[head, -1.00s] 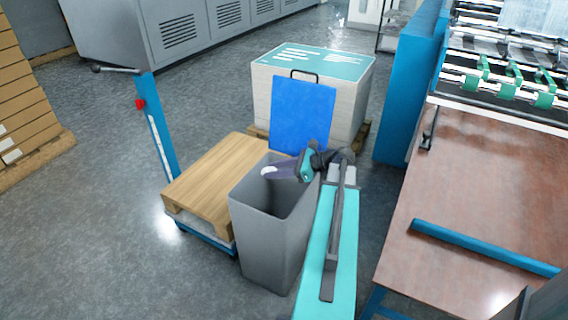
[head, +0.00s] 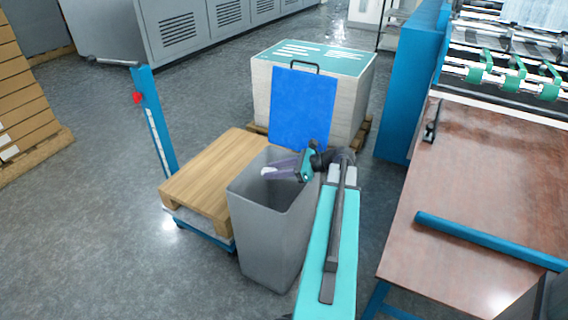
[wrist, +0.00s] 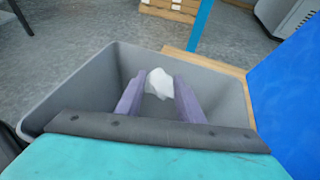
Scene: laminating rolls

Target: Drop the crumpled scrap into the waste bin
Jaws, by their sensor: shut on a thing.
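The crumpled scrap (wrist: 159,83) is a small white wad between the tips of my gripper's two purple fingers in the wrist view. My gripper (wrist: 160,92) is shut on it. In the head view my gripper (head: 272,172) reaches from the right over the open top of the grey waste bin (head: 262,232), and the scrap (head: 267,171) shows as a white spot at its tip. The bin's grey rim and walls (wrist: 85,95) surround the fingers in the wrist view. The bin's bottom is mostly hidden.
A blue panel (head: 302,108) stands upright behind the bin, close to my gripper. A wooden pallet (head: 215,180) on a blue hand truck is left of the bin. A brown table (head: 480,205) with a blue bar is at right.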

